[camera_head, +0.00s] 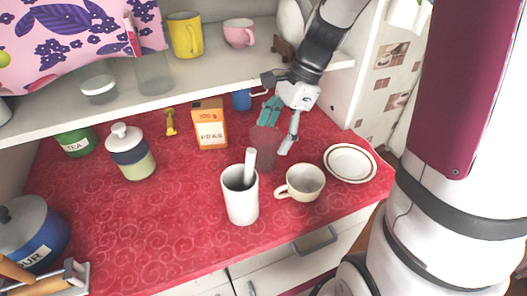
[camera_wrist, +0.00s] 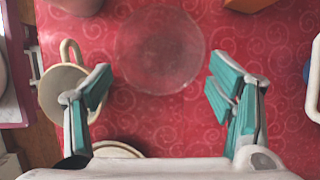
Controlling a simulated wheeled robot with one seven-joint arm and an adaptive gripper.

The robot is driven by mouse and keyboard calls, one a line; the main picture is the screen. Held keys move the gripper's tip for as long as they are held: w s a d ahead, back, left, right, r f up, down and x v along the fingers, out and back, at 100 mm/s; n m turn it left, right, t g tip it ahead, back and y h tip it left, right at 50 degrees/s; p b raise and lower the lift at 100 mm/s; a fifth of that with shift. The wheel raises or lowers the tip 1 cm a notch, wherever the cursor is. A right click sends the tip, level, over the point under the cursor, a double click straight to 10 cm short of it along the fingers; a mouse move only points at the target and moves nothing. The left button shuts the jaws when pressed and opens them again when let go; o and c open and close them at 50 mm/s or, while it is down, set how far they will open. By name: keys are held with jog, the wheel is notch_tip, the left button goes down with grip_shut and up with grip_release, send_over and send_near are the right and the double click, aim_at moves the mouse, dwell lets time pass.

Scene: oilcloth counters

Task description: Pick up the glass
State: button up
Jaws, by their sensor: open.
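A clear glass (camera_head: 263,141) stands on the red counter, just left of and below my gripper (camera_head: 279,130) in the head view. In the wrist view the glass (camera_wrist: 160,50) is a see-through round shape, seen from above. It lies ahead of my gripper (camera_wrist: 160,78), centred between the two teal-padded fingers, beyond their tips in the picture. The fingers are spread apart with nothing between them, and I see no contact with the glass. The exact height gap is hard to tell.
A cream cup (camera_head: 302,182), a white mortar with pestle (camera_head: 241,204) and a plate (camera_head: 350,163) stand near the front. An orange box (camera_head: 209,125) and a blue mug (camera_head: 241,99) are behind. A shelf (camera_head: 225,82) overhangs the back. Another clear glass (camera_head: 153,76) stands on it.

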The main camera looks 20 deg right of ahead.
aim_at(265, 153)
jog(key=shift+x, duration=3.1)
jog(key=shift+a, duration=0.1)
jog(key=c, duration=1.3)
